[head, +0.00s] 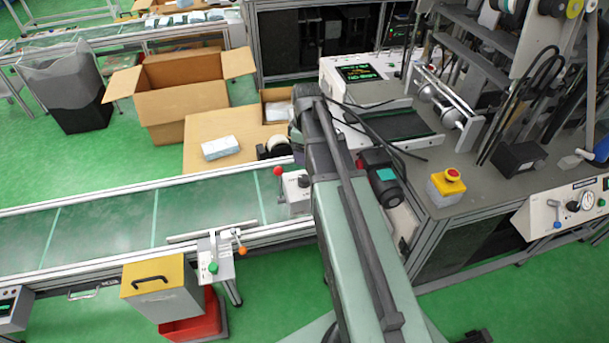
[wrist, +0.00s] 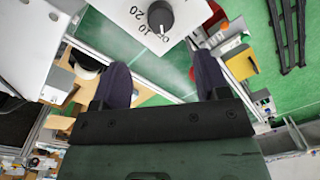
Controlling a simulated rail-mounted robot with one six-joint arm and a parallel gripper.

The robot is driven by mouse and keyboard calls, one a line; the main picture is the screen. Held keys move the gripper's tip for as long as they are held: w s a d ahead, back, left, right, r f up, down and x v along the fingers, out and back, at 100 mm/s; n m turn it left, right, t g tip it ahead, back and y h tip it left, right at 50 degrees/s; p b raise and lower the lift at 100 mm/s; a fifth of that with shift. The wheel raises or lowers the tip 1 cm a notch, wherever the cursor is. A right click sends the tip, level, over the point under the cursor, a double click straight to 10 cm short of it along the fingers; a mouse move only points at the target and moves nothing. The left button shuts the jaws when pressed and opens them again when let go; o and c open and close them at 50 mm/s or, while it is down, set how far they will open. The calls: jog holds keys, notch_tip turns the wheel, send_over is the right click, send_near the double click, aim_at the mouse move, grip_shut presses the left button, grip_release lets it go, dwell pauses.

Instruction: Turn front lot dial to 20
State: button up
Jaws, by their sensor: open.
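The dial (wrist: 160,16) is a dark round knob on a white panel (wrist: 118,12) at the top of the wrist view. In the head view, a small white box (head: 297,196) with a dark knob stands at the conveyor edge.
A red-ball lever (head: 278,171) stands beside the white box. The conveyor (head: 110,222) runs left, with a green-button box (head: 214,264) on its near edge. A yellow emergency-stop box (head: 446,190) is on the right bench.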

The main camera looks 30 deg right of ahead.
aim_at(304, 178)
jog(key=f+b, duration=1)
jog(key=f, duration=0.1)
jog(key=shift+s+a+b, duration=0.2)
jog(key=shift+a+b, duration=0.05)
jog(key=shift+b, duration=0.1)
jog(key=shift+r, duration=0.15)
jog(key=c, duration=0.9)
